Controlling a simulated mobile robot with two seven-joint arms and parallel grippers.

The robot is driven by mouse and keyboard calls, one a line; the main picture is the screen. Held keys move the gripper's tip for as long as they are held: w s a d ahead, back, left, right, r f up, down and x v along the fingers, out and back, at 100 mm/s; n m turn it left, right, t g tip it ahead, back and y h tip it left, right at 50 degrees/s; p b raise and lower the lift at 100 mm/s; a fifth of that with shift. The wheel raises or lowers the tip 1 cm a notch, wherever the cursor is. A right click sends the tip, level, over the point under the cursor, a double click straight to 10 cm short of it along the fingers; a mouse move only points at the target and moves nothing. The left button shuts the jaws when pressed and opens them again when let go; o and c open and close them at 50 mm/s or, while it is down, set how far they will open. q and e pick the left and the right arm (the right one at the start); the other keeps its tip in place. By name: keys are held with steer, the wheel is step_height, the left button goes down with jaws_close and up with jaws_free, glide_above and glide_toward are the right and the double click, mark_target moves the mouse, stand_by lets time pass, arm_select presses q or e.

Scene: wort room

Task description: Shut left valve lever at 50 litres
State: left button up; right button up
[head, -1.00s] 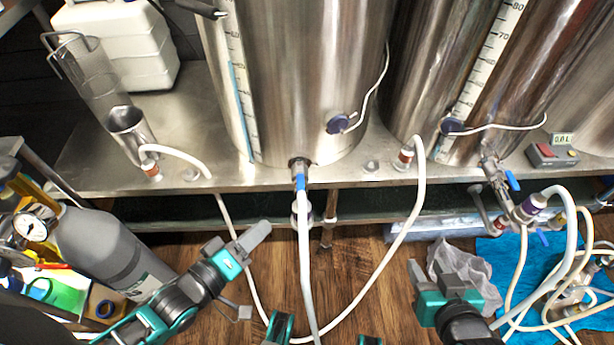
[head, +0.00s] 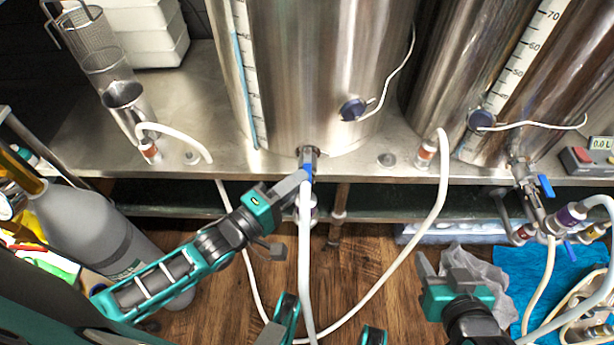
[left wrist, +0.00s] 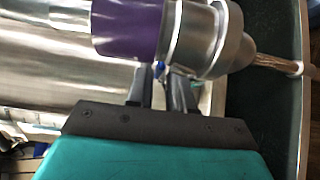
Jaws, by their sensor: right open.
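The left steel tank (head: 310,70) has a blue level strip (head: 246,95) beside a white scale (head: 246,60); its numbers are too blurred to read. At the tank's foot is an outlet valve (head: 307,152) with a blue lever (head: 309,172), partly hidden by my gripper. My left gripper (head: 297,182) has its fingertips at the lever, on its left side. In the left wrist view its two dark fingers (left wrist: 163,92) reach under a purple fitting (left wrist: 125,28) and a steel clamp (left wrist: 208,38); whether they grip the lever is unclear. My right gripper (head: 445,272) is open and empty, low at right.
A white hose (head: 305,250) hangs from the left valve; another (head: 436,210) loops beside it. The right tank (head: 465,70) has its own valve with a blue lever (head: 545,186). A grey gas cylinder (head: 95,235) stands at left.

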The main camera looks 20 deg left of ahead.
mark_target(307, 167)
arm_select(q)
steer(key=shift+x, duration=1.65)
jaws_close()
